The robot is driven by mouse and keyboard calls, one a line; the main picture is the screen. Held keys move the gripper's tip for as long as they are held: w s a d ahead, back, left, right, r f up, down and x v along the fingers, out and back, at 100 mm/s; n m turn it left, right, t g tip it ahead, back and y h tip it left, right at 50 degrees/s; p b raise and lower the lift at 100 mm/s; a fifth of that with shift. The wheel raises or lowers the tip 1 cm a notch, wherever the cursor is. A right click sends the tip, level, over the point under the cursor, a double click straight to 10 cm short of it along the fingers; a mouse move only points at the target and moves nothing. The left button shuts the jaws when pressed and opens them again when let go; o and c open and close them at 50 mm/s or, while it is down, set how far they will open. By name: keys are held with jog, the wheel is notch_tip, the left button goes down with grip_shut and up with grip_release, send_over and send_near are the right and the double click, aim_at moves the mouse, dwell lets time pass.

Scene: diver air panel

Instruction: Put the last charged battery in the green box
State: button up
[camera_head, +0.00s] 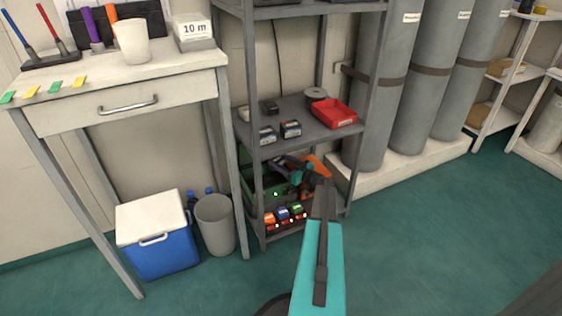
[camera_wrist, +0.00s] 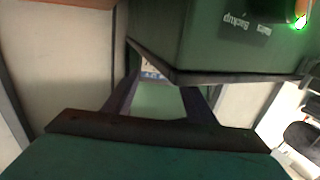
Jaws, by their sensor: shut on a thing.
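The green box (camera_head: 256,184) stands on the bottom shelf, partly hidden by a shelf post and my arm. In the wrist view its green wall (camera_wrist: 215,40) with upside-down lettering fills the top. My gripper (camera_wrist: 158,85) is beside and close to this wall; I cannot tell if they touch. Its fingers are shut on a pale green thing (camera_wrist: 160,100), seemingly a battery, mostly hidden. A green light (camera_head: 275,194) glows at the box in the head view. A green light (camera_wrist: 301,21) also shows in the wrist view.
Orange, blue (camera_head: 283,214) and green batteries with red lights sit at the bottom shelf's front. The middle shelf above holds a red bin (camera_head: 334,113) and small boxes. A cooler (camera_head: 155,235) and a grey bin (camera_head: 215,224) stand left. The floor at right is clear.

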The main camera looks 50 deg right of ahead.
jog(key=shift+f, duration=0.3)
jog(key=o, duration=1.4)
jog(key=shift+c, duration=0.2)
jog(key=shift+r, duration=0.15)
jog(key=s+p, duration=0.5)
jog(key=s, duration=0.7)
jog(key=shift+r, duration=0.4)
